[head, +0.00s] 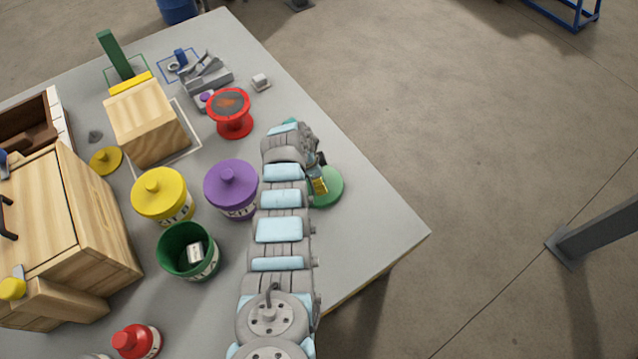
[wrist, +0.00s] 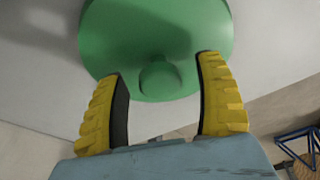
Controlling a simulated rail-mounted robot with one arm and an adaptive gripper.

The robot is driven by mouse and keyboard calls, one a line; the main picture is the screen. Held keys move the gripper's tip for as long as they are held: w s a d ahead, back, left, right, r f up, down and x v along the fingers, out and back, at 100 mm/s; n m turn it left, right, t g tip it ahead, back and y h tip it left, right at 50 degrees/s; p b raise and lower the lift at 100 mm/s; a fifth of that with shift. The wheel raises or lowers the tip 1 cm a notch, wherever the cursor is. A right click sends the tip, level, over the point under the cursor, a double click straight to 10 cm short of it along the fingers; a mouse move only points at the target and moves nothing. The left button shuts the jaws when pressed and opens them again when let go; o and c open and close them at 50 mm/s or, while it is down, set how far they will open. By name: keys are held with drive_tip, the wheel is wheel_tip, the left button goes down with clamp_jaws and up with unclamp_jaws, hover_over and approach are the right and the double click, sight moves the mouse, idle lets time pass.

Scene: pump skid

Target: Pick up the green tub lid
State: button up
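The green tub lid (head: 328,187) lies on the grey table near its right edge, partly hidden behind my arm in the head view. In the wrist view the lid (wrist: 158,30) is a green disc with a round knob (wrist: 160,80). My gripper (wrist: 160,85) is open, its two yellow fingers on either side of the knob with a gap on both sides. In the head view my gripper (head: 318,180) is at the lid, mostly hidden by my arm. The open green tub (head: 175,262) stands left of my arm and holds a small metallic can (head: 194,252).
A purple-lidded tub (head: 231,183) stands close to my arm's left side, with a yellow-lidded tub (head: 162,193) beyond it. A red spool (head: 231,108) stands farther back. Wooden boxes (head: 60,225) fill the left. The table's right corner (head: 400,230) is clear.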

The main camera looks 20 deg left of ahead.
clamp_jaws()
